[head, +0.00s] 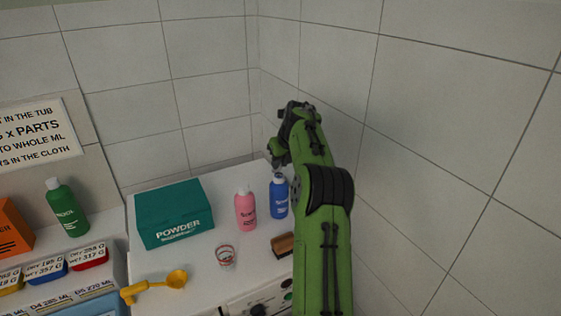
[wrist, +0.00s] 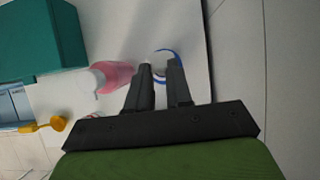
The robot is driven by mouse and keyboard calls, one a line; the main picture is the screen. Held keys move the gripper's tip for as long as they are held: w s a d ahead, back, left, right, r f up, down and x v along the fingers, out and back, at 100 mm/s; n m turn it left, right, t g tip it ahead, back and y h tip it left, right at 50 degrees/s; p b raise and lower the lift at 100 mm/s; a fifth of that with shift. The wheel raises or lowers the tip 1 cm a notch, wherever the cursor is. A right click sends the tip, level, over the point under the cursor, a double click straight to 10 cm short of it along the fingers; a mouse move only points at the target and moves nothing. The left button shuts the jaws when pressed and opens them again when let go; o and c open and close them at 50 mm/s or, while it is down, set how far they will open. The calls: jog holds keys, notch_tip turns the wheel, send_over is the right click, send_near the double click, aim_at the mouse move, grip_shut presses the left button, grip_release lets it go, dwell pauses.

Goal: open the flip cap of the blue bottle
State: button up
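The blue bottle (head: 279,198) stands upright on the white top near the corner, with a pale cap. In the wrist view its blue edge (wrist: 177,54) shows beyond my fingertips. Its cap is mostly hidden there, and I cannot tell whether it is open or shut. My gripper (head: 277,164) is just above the blue bottle in the head view. In the wrist view my gripper (wrist: 159,66) has its two dark fingers apart with a narrow gap between them, over the bottle's top. I see nothing clearly clamped; contact with the cap cannot be told.
A pink bottle (head: 246,209) stands close to the left of the blue one. A teal powder box (head: 174,214), a small glass (head: 225,257), a yellow scoop (head: 155,286) and a brown brush (head: 284,244) are nearby. The tiled wall (head: 430,150) is close on the right.

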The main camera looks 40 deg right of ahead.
jog(key=o, duration=0.5)
jog(key=shift+f, duration=0.2)
jog(key=shift+r, duration=0.1)
jog(key=v, duration=1.5)
jog(key=shift+s+r, duration=0.15)
jog(key=shift+r, duration=0.15)
jog(key=shift+d, duration=0.1)
